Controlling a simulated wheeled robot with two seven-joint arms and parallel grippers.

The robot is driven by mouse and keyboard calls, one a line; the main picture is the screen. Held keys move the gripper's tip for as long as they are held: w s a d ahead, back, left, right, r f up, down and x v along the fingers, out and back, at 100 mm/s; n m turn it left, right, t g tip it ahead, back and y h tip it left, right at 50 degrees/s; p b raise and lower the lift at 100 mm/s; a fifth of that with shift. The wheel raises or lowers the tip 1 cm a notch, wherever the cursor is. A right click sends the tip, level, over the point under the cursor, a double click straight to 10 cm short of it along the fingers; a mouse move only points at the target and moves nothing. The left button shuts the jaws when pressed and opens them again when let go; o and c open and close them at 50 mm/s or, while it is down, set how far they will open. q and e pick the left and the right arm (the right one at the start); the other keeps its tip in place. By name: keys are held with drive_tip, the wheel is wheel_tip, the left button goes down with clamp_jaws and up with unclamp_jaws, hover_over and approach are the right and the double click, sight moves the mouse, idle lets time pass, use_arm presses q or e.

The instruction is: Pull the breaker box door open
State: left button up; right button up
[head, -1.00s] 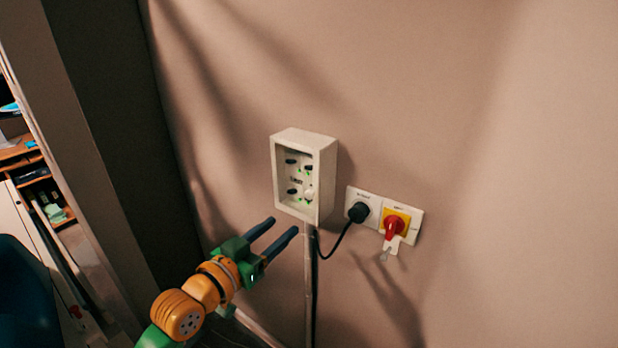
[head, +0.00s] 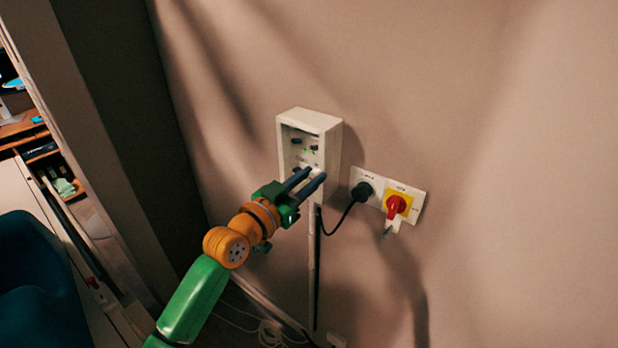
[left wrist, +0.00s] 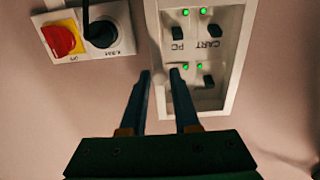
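The breaker box (head: 329,150) is a white box on the wall, with dark switches and green lights inside. I cannot make out a separate door panel; the front looks open or see-through. In the left wrist view the box (left wrist: 236,93) shows tilted, with the labels PC and CART. My left gripper (head: 313,178) is at the box's lower front in the head view. In the wrist view its two fingers (left wrist: 160,73) are apart with nothing seen held, one tip outside the box's side edge, the other over its front. Contact cannot be told. My right gripper is out of view.
Right of the box is a wall plate with a black plug (head: 361,191) and a red rotary switch (head: 396,206) on yellow. A cable runs from the plug to a conduit (head: 312,265) below the box. A dark blue chair (head: 40,285) stands at left. Wall at right is clear.

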use_arm(q)
clamp_jaws()
idle(1.1)
